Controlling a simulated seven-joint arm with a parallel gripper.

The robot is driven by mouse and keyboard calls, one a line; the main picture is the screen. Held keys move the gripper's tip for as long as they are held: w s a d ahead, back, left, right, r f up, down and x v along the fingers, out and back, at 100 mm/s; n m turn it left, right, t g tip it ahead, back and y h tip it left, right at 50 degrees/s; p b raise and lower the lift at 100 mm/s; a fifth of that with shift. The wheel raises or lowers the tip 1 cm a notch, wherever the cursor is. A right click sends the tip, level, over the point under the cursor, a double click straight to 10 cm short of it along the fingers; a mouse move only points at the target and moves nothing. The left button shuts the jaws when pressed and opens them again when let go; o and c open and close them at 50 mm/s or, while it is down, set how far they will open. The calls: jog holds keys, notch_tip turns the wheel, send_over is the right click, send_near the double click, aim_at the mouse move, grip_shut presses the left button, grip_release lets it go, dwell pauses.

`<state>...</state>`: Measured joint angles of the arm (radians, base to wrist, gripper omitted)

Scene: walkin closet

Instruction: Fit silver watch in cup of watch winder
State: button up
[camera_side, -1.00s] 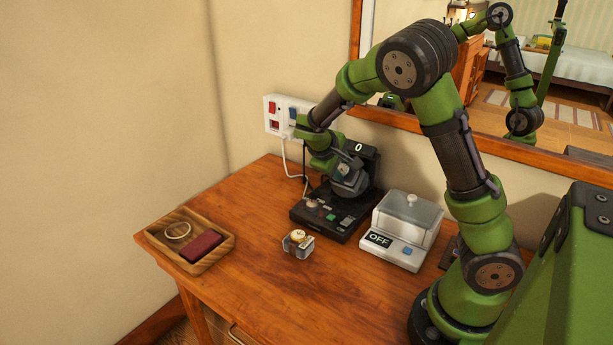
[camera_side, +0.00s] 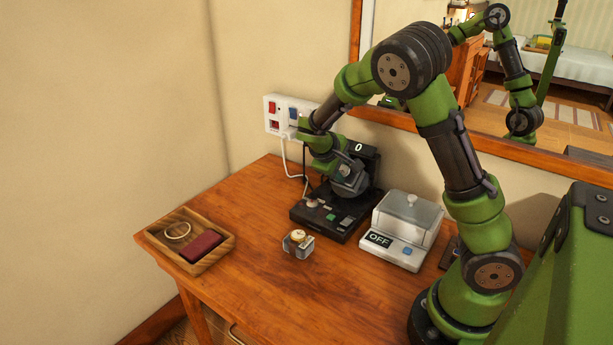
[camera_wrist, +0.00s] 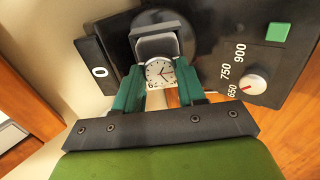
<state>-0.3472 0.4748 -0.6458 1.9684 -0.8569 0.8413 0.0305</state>
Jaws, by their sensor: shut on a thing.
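The silver watch (camera_wrist: 160,72) shows its white dial in the wrist view, between the green fingers of my gripper (camera_wrist: 159,84). My gripper is shut on it. A grey cushion (camera_wrist: 156,46) lies directly beyond the dial, at the cup (camera_wrist: 155,27) of the black watch winder (camera_wrist: 207,40). Whether the watch is fully seated in the cup is not clear. In the side view my gripper (camera_side: 345,178) is at the upright part of the winder (camera_side: 333,216), hiding the cup and watch there. The winder's display reads 0.
A small stand with a gold-coloured watch (camera_side: 298,244) sits in front of the winder. A white device reading OFF, with a clear cover (camera_side: 408,228), stands to its right. A wooden tray (camera_side: 160,255) holds a bracelet and a dark red item. A power strip (camera_side: 285,112) is on the wall.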

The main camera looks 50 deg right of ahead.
jog(key=shift+d+f, duration=0.15)
jog(key=shift+f, duration=0.05)
jog(key=o, duration=1.3)
jog(key=v, duration=1.7)
jog(key=shift+w, duration=0.1)
